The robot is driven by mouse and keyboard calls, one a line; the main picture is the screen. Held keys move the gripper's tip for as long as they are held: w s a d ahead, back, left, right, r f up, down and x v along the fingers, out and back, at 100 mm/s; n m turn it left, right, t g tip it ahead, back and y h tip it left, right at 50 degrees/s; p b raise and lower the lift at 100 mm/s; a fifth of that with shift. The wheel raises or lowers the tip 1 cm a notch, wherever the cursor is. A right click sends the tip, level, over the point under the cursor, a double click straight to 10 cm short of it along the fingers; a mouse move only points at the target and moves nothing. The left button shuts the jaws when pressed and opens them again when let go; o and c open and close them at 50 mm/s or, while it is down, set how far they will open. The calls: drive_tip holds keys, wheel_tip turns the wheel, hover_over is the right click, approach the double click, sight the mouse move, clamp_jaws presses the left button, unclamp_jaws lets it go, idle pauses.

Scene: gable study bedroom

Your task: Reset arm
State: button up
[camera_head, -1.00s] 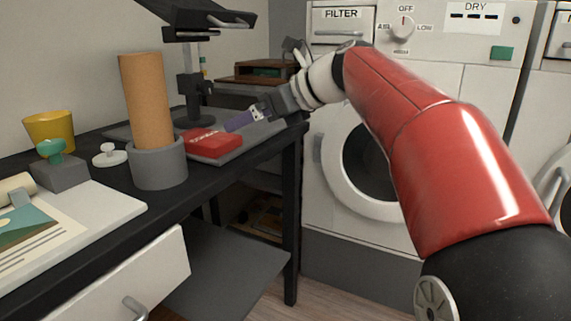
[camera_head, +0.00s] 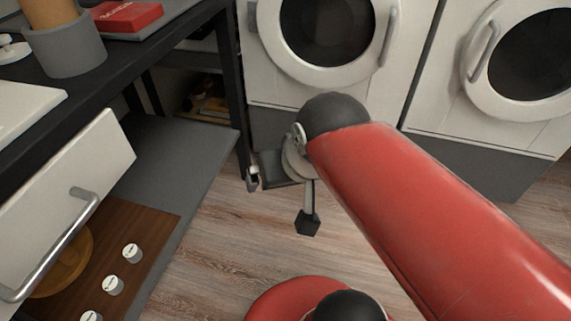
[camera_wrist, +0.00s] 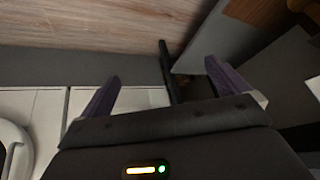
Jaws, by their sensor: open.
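My gripper (camera_wrist: 165,100) shows in the wrist view with its two purple fingers spread apart. Nothing is between them. In the head view, my red arm comes in from the right, and the wrist end hangs over the wooden floor beside the black desk leg, in front of the white machines. The fingertips are hard to make out in the head view.
The black desk (camera_head: 160,45) stands at the left, with a red box (camera_head: 126,16) and a grey holder (camera_head: 68,52) on it. White machines (camera_head: 400,110) stand behind my arm. Bare wooden floor (camera_head: 215,245) lies open below.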

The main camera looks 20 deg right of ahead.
drive_tip(key=shift+s+d+f+n, duration=0.3)
drive_tip(key=shift+s+f+n, duration=0.3)
drive_tip(key=shift+f+n, duration=0.15)
wheel_tip(320, 180, up, 7)
drive_tip(key=p, duration=0.7)
